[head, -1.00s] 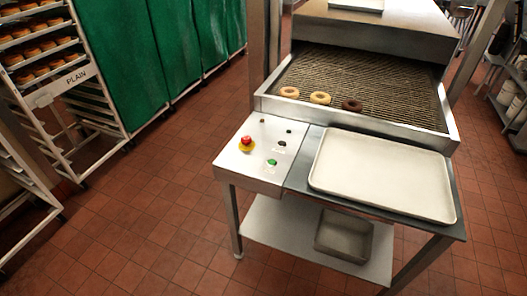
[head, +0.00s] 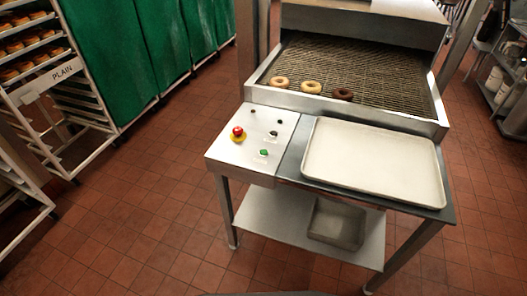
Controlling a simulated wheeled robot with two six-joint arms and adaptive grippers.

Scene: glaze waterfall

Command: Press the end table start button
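The end table (head: 448,213) stands at the near end of the conveyor machine in the head view. A metal control panel (head: 221,150) sits on its left side. Nothing touches the panel. Neither of my grippers is in view.
A white tray (head: 375,160) covers much of the table top. A grey bin (head: 337,224) sits on the lower shelf. Three donuts (head: 311,88) lie on the mesh conveyor (head: 365,72). Racks stand at the left. The tiled floor (head: 150,230) left of the table is clear.

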